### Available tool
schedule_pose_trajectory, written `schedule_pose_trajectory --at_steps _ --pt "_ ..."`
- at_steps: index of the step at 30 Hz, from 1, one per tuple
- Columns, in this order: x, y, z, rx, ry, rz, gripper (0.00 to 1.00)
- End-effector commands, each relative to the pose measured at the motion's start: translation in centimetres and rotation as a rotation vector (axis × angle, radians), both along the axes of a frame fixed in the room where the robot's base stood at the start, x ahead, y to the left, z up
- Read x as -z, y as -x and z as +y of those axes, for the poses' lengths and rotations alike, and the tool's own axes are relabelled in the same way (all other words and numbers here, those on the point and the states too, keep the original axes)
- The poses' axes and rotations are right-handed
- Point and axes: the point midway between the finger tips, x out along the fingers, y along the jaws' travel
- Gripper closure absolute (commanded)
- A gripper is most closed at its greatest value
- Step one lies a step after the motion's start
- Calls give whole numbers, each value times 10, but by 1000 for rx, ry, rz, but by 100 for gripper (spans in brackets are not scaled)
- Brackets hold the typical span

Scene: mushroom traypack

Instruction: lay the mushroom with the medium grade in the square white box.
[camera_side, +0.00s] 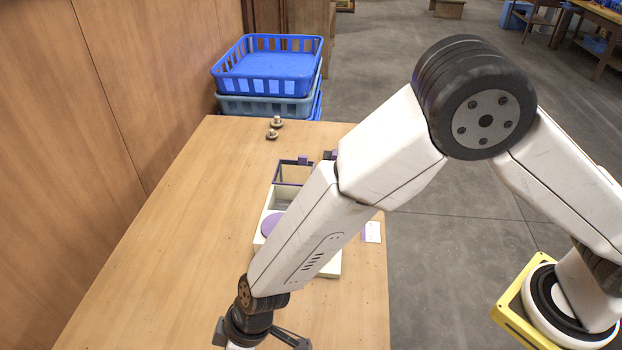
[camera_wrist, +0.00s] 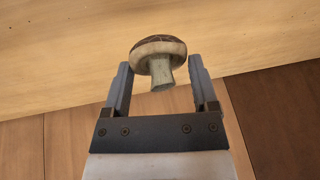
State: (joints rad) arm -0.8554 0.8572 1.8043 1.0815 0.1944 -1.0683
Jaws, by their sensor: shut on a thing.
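A brown-capped mushroom (camera_wrist: 158,47) with a pale stem is between the fingers of my gripper (camera_wrist: 160,66) in the wrist view, and the gripper is shut on it. In the side view my gripper (camera_side: 257,342) is at the bottom edge, left of the white boxes; the held mushroom does not show there. A white box (camera_side: 335,268) is largely hidden behind my arm, so I cannot tell its full shape. Two small mushrooms (camera_side: 277,122) (camera_side: 271,134) stand near the table's far end.
A purple disc (camera_side: 271,223) lies at the white boxes, and a purple-edged frame (camera_side: 290,184) stands behind them. A white card (camera_side: 372,232) lies near the right edge. Stacked blue crates (camera_side: 268,65) stand past the far end. The left of the table (camera_side: 170,235) is clear beside a wooden wall.

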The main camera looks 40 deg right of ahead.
Motion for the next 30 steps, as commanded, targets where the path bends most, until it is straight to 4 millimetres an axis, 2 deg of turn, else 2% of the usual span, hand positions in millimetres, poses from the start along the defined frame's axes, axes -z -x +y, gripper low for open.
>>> schedule_pose_trajectory --at_steps 9,23,30 --pt "32 -19 18 -1 0 0 53" --pt "41 -25 24 -1 -1 -1 53" --pt "59 -28 26 1 1 2 53"
